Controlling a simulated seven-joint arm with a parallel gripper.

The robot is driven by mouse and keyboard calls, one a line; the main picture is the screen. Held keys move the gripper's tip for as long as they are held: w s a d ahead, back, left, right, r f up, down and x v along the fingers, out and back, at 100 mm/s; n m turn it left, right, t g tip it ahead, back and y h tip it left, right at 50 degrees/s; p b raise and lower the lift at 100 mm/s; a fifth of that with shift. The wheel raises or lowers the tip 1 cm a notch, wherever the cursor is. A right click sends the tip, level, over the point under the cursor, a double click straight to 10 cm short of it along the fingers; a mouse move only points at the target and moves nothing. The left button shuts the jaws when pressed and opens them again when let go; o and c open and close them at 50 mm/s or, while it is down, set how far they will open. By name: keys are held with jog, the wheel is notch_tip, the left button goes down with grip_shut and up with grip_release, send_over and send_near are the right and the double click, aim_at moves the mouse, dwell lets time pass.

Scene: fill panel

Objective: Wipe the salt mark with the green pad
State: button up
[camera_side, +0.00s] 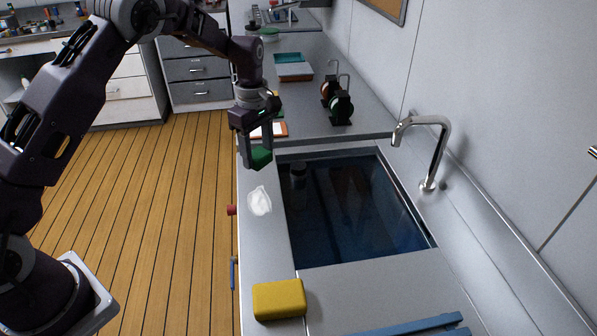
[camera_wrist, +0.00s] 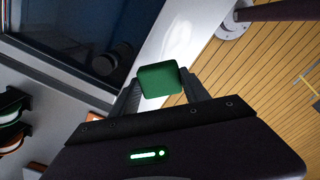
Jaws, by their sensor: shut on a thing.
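The green pad (camera_side: 261,157) is held between the fingers of my gripper (camera_side: 258,150), above the counter strip left of the sink. In the wrist view the pad (camera_wrist: 160,79) sits between the two fingertips, with my gripper (camera_wrist: 160,88) shut on it. The salt mark (camera_side: 259,200) is a white patch on the counter beside the sink's left edge, nearer the side camera than the pad. The pad appears raised and apart from the mark. In the wrist view a bright white patch (camera_wrist: 178,38) shows on the counter beyond the pad; I cannot tell whether it is the mark.
A yellow sponge-like block (camera_side: 279,299) lies at the counter's near end. The dark sink (camera_side: 350,215) is right of the mark, with a tall faucet (camera_side: 428,150) behind. Dark stands with round parts (camera_side: 340,105) and an orange-edged item (camera_side: 278,129) are farther back.

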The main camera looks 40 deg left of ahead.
aim_at(257, 185)
jog(key=shift+a+f, duration=0.1)
jog(key=shift+a, duration=0.6)
jog(key=shift+f, duration=3.4)
jog(key=shift+s+d+f, duration=0.35)
jog(key=shift+d+f, duration=0.05)
jog(key=shift+f, duration=0.2)
jog(key=shift+c, duration=0.5)
jog(key=shift+s+d, duration=3.45)
jog(key=shift+w+a, duration=3.85)
jog(key=shift+a, duration=0.05)
jog(key=shift+d+r, duration=0.1)
jog(key=shift+r, duration=4)
